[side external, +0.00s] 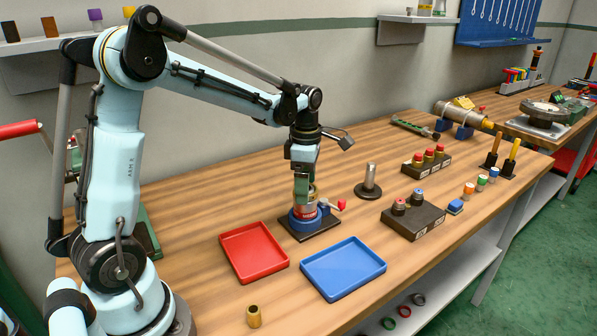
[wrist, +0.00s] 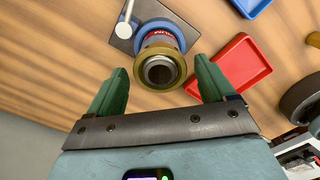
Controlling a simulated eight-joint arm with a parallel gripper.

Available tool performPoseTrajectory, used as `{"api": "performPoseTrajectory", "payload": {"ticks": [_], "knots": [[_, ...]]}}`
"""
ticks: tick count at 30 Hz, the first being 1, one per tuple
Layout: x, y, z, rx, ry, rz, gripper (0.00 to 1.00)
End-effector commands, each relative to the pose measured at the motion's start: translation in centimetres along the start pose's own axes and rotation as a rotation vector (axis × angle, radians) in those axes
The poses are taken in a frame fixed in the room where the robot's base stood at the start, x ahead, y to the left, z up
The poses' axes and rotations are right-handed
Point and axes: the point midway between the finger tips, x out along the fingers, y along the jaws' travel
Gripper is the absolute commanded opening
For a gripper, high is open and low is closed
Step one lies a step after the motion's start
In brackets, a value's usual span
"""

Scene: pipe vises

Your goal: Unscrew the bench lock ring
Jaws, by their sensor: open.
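The bench vise (side external: 306,219) is a blue and red body on a dark square plate, with a white-and-red handle at its side. A gold ring (wrist: 160,66), which looks like the lock ring, sits around the grey pipe end (wrist: 160,72) on top of the vise in the wrist view. My gripper (side external: 304,190) points down over the vise in the side view. In the wrist view its two green fingers (wrist: 161,82) are open, one on each side of the ring, with visible gaps. The fingers partly hide the ring in the side view.
A red tray (side external: 254,251) and a blue tray (side external: 343,268) lie empty in front of the vise. A grey post on a round base (side external: 370,180) stands to its right, near dark blocks with capped pieces (side external: 413,216). A brass fitting (side external: 254,317) stands near the front edge.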

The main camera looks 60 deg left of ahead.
Motion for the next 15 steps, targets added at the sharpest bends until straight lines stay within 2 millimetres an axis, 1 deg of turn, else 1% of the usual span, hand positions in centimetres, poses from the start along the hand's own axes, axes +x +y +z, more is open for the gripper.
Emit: {"api": "performPoseTrajectory", "payload": {"ticks": [9,12,15], "knots": [[0.0,0.0,0.0,0.4,0.0,0.0,0.83],[0.0,0.0,0.0,0.499,0.0,0.0,0.83],[0.0,0.0,0.0,0.554,0.0,0.0,0.83]]}}
